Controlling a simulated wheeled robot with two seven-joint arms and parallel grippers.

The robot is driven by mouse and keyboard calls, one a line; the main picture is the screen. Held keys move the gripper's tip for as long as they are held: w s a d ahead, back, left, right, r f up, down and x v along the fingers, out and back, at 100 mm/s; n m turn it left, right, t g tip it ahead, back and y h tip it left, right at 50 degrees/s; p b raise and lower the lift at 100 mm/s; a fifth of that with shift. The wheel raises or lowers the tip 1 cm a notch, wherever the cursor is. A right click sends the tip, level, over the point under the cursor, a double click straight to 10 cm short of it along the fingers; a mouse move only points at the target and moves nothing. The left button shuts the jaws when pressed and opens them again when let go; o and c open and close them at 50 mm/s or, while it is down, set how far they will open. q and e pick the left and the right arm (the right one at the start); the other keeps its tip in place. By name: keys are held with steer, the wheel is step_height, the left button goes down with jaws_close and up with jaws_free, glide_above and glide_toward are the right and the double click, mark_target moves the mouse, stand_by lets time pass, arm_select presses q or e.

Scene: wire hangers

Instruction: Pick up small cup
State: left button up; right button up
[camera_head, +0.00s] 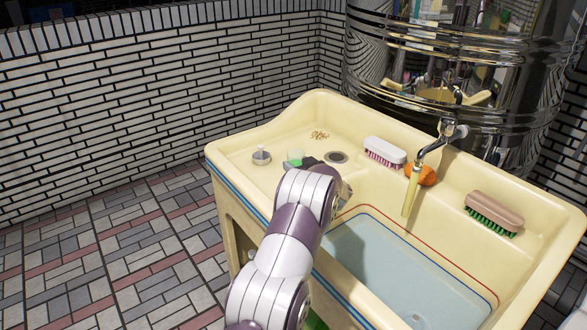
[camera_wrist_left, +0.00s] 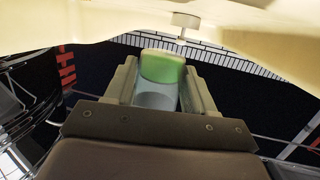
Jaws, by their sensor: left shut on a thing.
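The small cup (camera_head: 295,155) is pale and translucent with green on it, and shows over the left deck of the cream sink unit in the head view. My left gripper (camera_head: 303,163) is shut on it; my arm hides part of the gripper. In the left wrist view the cup (camera_wrist_left: 162,68) sits between the two fingers (camera_wrist_left: 160,88), its green part toward the fingertips. I cannot tell whether the cup still touches the deck. My right gripper is not in view.
The basin (camera_head: 400,264) lies right of my arm.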

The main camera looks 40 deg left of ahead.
arm_select(q)
steer(key=d+r+p, duration=0.2)
steer(key=d+r, duration=0.4)
steer(key=d, duration=0.4)
steer(key=s+a+r+m+t+p, duration=0.1)
steer(key=s+a+p, duration=0.1)
steer(key=a+p, duration=0.35)
steer(key=s+d+f+m+t+h+p, duration=0.1)
steer(key=d+f+m+t+h+p, duration=0.2)
steer(key=d+m+h, duration=0.5)
steer(key=s+d+f+m+t+h+p, duration=0.1)
steer(key=d+f+m+t+h+p, duration=0.2)
steer(key=d+m+h, duration=0.6)
steer(key=d+f+h, duration=0.2)
steer(key=d+h, duration=0.2)
steer(key=d, duration=0.3)
steer(key=shift+p, duration=0.3)
